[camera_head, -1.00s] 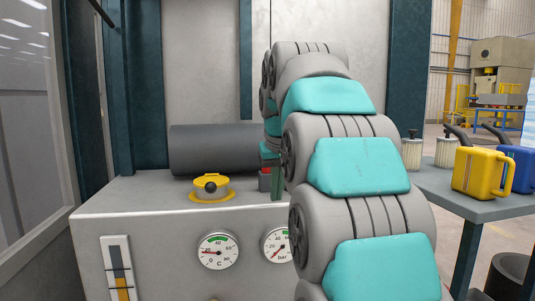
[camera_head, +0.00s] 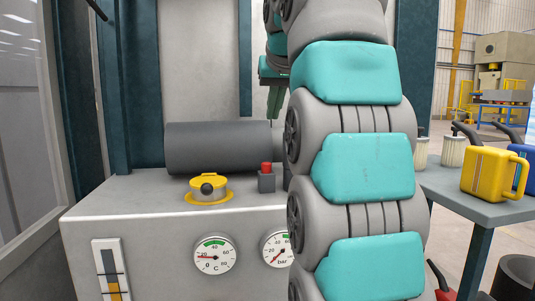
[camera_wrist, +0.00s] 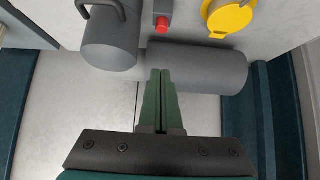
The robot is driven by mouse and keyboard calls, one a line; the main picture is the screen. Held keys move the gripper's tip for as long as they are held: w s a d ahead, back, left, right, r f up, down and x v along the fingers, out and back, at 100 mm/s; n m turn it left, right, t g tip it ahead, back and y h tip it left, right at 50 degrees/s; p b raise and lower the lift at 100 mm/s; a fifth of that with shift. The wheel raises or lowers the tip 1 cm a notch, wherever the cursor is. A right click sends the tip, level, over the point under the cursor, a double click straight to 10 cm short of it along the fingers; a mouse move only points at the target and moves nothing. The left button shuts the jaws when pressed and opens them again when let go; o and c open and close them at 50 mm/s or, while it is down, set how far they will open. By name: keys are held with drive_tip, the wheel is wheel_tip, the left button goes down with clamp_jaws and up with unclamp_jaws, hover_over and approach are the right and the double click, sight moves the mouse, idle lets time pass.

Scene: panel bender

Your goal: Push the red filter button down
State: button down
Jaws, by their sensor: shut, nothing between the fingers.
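The red filter button (camera_head: 266,168) sits on top of a small grey block (camera_head: 266,184) on the machine's grey top. It also shows in the wrist view (camera_wrist: 162,25), beyond my fingertips and beside a dark grey cylinder. My gripper (camera_head: 273,103) hangs above the button in the head view, clear of it, partly hidden by my arm. In the wrist view my gripper (camera_wrist: 160,72) has its green fingers together, with nothing held.
A yellow cap (camera_head: 208,190) stands left of the button. A dark grey horizontal cylinder (camera_head: 218,148) lies behind it. Two gauges (camera_head: 215,254) are on the front panel. A side table (camera_head: 480,212) at right carries filters and yellow and blue jugs.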

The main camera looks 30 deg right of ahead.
hover_over(267, 164)
drive_tip(key=f, duration=0.7)
drive_tip(key=shift+s+a+f, duration=0.1)
drive_tip(key=shift+s+f, duration=0.1)
drive_tip(key=shift+s, duration=0.2)
drive_tip(key=shift+f, duration=1.9)
drive_tip(key=shift+f+b, duration=0.6)
drive_tip(key=shift+f, duration=0.4)
